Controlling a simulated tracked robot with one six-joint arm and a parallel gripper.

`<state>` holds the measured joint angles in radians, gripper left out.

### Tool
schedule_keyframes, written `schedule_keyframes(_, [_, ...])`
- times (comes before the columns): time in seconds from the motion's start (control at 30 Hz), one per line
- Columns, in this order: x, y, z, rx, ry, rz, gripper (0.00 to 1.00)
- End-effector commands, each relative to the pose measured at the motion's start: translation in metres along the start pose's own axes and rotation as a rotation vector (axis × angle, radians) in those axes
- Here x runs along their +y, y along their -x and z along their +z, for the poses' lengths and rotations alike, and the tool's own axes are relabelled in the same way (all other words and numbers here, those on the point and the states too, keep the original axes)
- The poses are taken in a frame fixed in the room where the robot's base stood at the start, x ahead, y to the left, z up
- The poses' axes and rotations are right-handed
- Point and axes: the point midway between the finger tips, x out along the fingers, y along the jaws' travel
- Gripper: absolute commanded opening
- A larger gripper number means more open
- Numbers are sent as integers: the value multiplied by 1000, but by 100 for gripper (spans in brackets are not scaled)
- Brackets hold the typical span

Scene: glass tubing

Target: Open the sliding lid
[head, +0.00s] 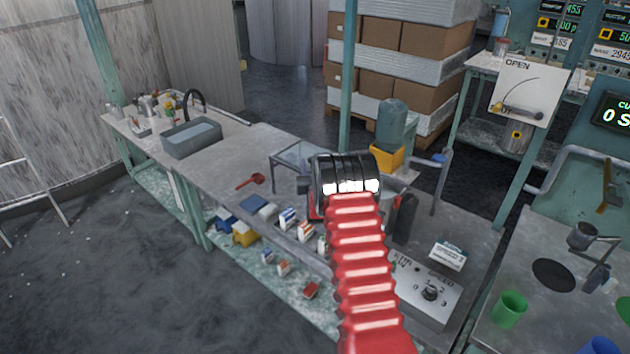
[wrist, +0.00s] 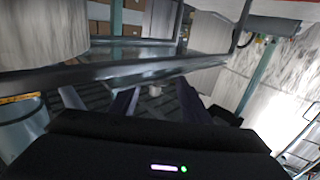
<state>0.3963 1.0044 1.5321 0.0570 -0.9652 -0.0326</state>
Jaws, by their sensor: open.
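A clear glass panel in a dark metal frame (head: 296,157) stands on the worktop just left of my gripper in the head view; it looks like the sliding lid, but I cannot be sure. In the wrist view a glass pane with a thick metal edge (wrist: 110,74) crosses in front of my gripper (wrist: 158,88). The two fingers are spread apart with nothing visibly held between them. Their tips are close to the metal edge; I cannot tell whether they touch it. In the head view my black wrist and red arm hide the fingers and the frame's right end.
A grey sink (head: 191,139) and a red scoop (head: 251,181) are to the left on the worktop. A grey-green tank (head: 392,124) on a yellow base stands behind my gripper. A control box with a dial (head: 428,290) is at front right. Small boxes sit on the lower shelf.

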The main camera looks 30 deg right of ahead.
Motion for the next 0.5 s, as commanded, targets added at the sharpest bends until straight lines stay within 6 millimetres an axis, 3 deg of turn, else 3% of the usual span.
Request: schedule_keyframes(0.5, [-2,64,0,-1,0,-2,43])
